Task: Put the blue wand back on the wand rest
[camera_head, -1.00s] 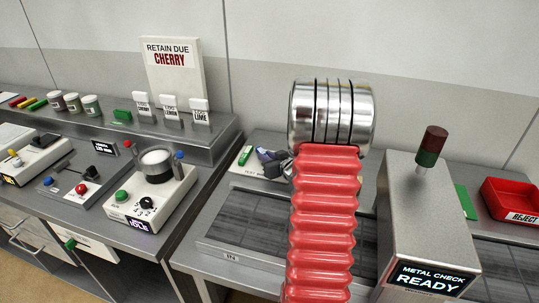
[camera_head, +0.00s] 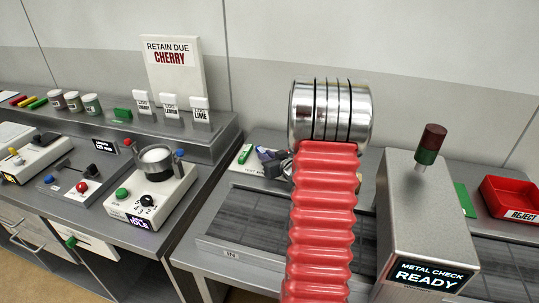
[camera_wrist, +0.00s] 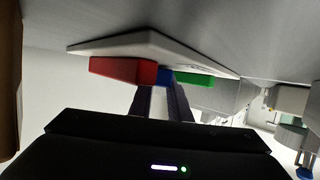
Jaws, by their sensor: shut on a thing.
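In the wrist view the two dark fingers of my gripper (camera_wrist: 160,89) are shut on the blue wand (camera_wrist: 163,77). Only a short blue end shows between the fingertips. The blue wand is between the red wand (camera_wrist: 122,70) and the green wand (camera_wrist: 196,79), close against the pale wand rest (camera_wrist: 150,44); I cannot tell whether it touches. In the head view the wand rest (camera_head: 258,171) lies behind the conveyor with the green wand (camera_head: 244,154) at its left. My gripper (camera_head: 269,157) is over the rest, partly hidden by the red ribbed sleeve of my arm.
The metal check unit (camera_head: 425,225) reads READY and stands right of my arm, with a red reject bin (camera_head: 511,198) beyond it. The conveyor (camera_head: 270,215) is bare where visible. A bench with a small machine (camera_head: 155,190) and several jars is at left.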

